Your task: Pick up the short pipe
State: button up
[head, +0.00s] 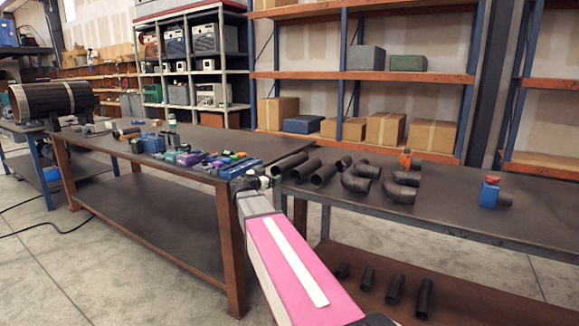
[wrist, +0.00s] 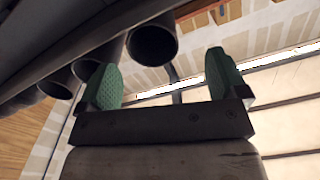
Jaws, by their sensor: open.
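Several dark, straight pipes lie side by side on the left part of the right-hand table, among them a front pipe (head: 323,175) and a smaller, shorter-looking one (head: 343,162) behind it. I cannot tell for certain which is the short pipe. My gripper (wrist: 163,82) is open, with green pads apart and nothing between them. In the wrist view a round, open pipe end (wrist: 152,43) shows beyond the gap between the pads, apart from them. In the head view my gripper (head: 250,183) is small, partly hidden by my arm, just left of the pipes.
Dark elbow pipes (head: 400,188) and a blue valve piece with a red top (head: 489,192) stand farther right on the table (head: 450,215). The left table (head: 110,142) holds many small colored parts. More short pipes (head: 395,288) lie on the lower shelf.

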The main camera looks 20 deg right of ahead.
aim_at(281, 167)
jog(key=x, duration=0.3)
jog(key=shift+a, duration=0.1)
jog(key=shift+s+d+r+x, duration=0.1)
jog(key=shift+s+x, duration=0.05)
jog(key=shift+x, duration=0.8)
jog(key=shift+s+d+r+x, duration=0.1)
jog(key=shift+x, duration=0.9)
jog(key=shift+s+d+x, duration=0.1)
jog(key=shift+s+x, duration=0.05)
jog(key=shift+x, duration=0.8)
jog(key=c, duration=1.6)
jog(key=shift+o, duration=0.2)
jog(key=shift+r, duration=0.2)
